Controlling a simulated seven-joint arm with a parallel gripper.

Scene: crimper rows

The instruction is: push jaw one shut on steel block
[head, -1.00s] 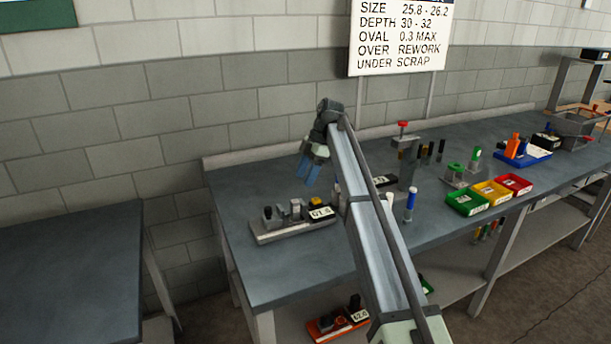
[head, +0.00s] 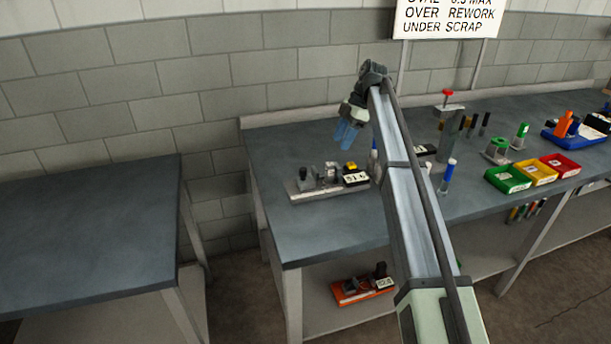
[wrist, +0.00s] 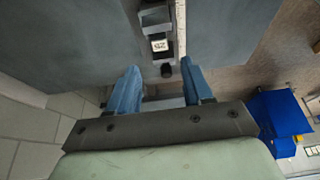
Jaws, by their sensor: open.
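A small fixture (head: 318,191) with a grey base plate lies near the left end of the bench. On it stand a black knob (head: 304,174), upright grey metal blocks (head: 329,174), a yellow-and-black part and a white number label (head: 356,178). I cannot tell which part is jaw one or which is the steel block. My gripper (head: 346,134), with blue fingers, hangs above and behind the fixture, apart from it. In the wrist view my gripper (wrist: 160,70) is open and empty. A narrow row of parts with a white label (wrist: 160,45) shows beyond its fingertips.
The bench (head: 305,236) is clear in front of the fixture. Green, yellow and red bins (head: 508,180) stand farther right. A separate table (head: 90,225) is at left.

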